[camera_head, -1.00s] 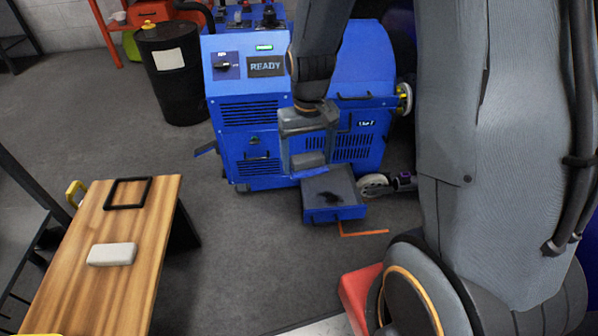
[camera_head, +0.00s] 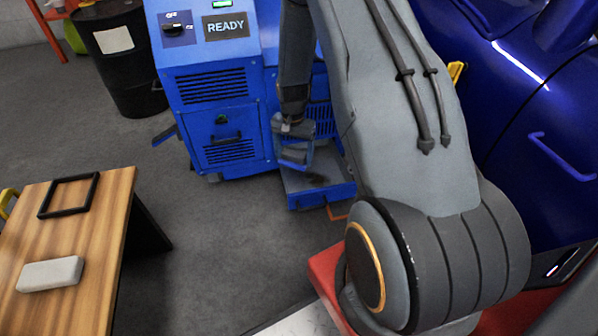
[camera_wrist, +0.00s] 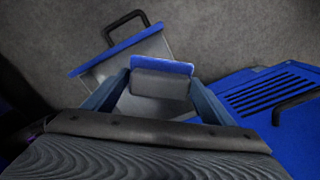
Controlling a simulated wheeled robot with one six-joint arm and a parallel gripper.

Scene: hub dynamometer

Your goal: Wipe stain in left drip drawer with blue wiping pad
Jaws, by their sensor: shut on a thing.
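My gripper (camera_head: 294,155) is shut on the blue wiping pad, over the back left part of the open drip drawer (camera_head: 325,195). In the wrist view the pad (camera_wrist: 160,66) shows a blue edge and a grey block between the two fingers of my gripper (camera_wrist: 160,88). The drawer (camera_wrist: 100,75) lies below and beyond the pad there, with its black handle at the top. It is a shallow grey tray with a blue front. I cannot tell whether the pad touches the floor.
The blue machine (camera_head: 215,95) with a READY display stands behind the drawer. A wooden bench (camera_head: 95,220) at left holds a white block (camera_head: 50,274) and a black frame (camera_head: 68,195). A black drum (camera_head: 120,60) stands at the back left. The floor between bench and machine is clear.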

